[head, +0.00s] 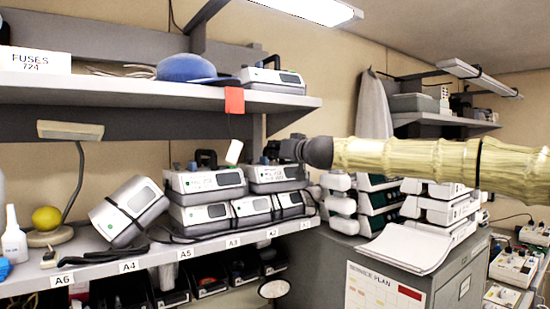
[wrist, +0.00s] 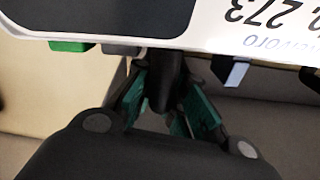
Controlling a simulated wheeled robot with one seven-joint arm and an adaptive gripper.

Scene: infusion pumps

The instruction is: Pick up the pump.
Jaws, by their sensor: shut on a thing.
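The pump (head: 277,175) is a white and grey box with a dark screen and a black top handle. In the head view it is at the right end of the upper row of a stack on the shelf. My gripper (head: 284,150) reaches in from the right at its handle. In the wrist view the pump's white face (wrist: 215,22), with an upside-down label, fills the top. There the green-padded fingers of my gripper (wrist: 166,98) are closed around the black handle (wrist: 166,75). I cannot tell whether the pump touches those below.
Another pump (head: 205,181) stands close on the left, with several pumps beneath. A tilted pump (head: 130,210) is farther left on the lower shelf (head: 100,262). The upper shelf (head: 120,88) overhangs. A grey cabinet (head: 335,262) with stacked devices stands at right.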

